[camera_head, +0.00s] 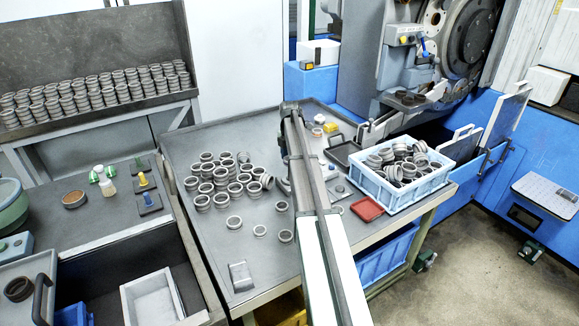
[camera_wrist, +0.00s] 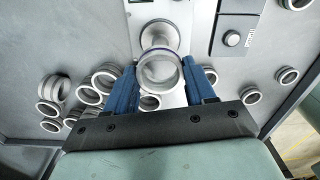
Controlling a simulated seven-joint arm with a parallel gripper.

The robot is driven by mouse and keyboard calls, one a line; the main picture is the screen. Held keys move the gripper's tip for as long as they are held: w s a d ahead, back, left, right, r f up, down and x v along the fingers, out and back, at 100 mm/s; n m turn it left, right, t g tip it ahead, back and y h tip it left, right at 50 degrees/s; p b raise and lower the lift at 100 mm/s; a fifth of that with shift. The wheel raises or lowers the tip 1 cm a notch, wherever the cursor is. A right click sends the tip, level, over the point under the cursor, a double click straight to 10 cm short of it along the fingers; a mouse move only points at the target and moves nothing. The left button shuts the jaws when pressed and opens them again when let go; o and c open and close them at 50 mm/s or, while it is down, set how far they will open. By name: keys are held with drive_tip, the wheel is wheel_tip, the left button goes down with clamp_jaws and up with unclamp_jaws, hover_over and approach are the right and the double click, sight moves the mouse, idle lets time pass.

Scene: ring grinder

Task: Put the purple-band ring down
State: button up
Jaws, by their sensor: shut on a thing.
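The purple-band ring (camera_wrist: 160,86) is a metal ring with a thin purple-blue line along its rim. It is in the wrist view, between the two blue fingers of my gripper (camera_wrist: 161,76), which is shut on it. A round metal disc (camera_wrist: 160,35) on a pale plate shows just beyond the ring; I cannot tell whether the ring touches anything below. In the head view my arm covers the gripper and the held ring.
Many loose and stacked rings (camera_head: 220,182) stand on the grey table (camera_head: 190,150) left of my arm. A light-blue crate (camera_head: 390,205) of rings and a red tray (camera_head: 367,209) are to the right.

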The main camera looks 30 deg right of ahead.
drive_tip(key=r, duration=0.2)
drive_tip(key=m, duration=1)
hover_over(367, 210)
wheel_tip(367, 210, down, 4)
drive_tip(key=shift+f, duration=4.75)
drive_tip(key=shift+f, duration=0.15)
drive_tip(key=o, duration=0.9)
drive_tip(key=shift+o, duration=0.2)
wheel_tip(367, 210, up, 12)
